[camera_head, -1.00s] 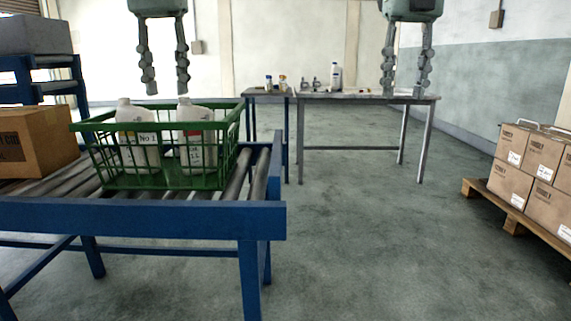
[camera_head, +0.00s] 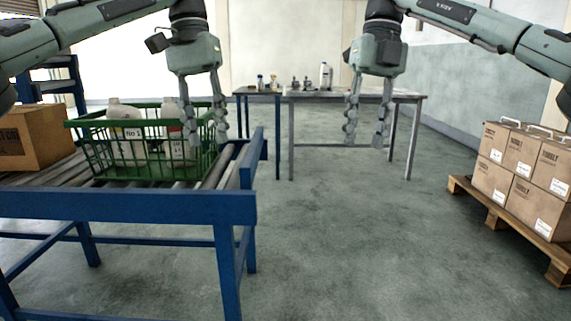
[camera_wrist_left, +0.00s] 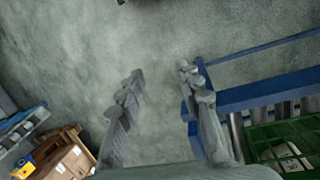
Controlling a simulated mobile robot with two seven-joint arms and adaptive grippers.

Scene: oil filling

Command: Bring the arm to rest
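My left gripper (camera_head: 207,138) is open and empty, pointing down in front of the right part of the green basket in the head view. In the left wrist view its fingers (camera_wrist_left: 160,95) are spread with only floor between them. The green basket (camera_head: 100,160) stands on the roller conveyor and holds two white bottles (camera_head: 125,112). The right bottle (camera_head: 172,125) is partly hidden by the basket wall and my left gripper. My right gripper (camera_head: 368,140) is open and empty, pointing down, seen in front of the grey table.
The blue-framed conveyor (camera_head: 130,207) fills the left, with a cardboard box (camera_head: 35,138) on it. A grey table (camera_head: 410,97) with small items and a white bottle (camera_head: 325,76) stands behind. Boxes (camera_head: 525,165) sit on a pallet (camera_head: 500,220) at the right. The middle floor is clear.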

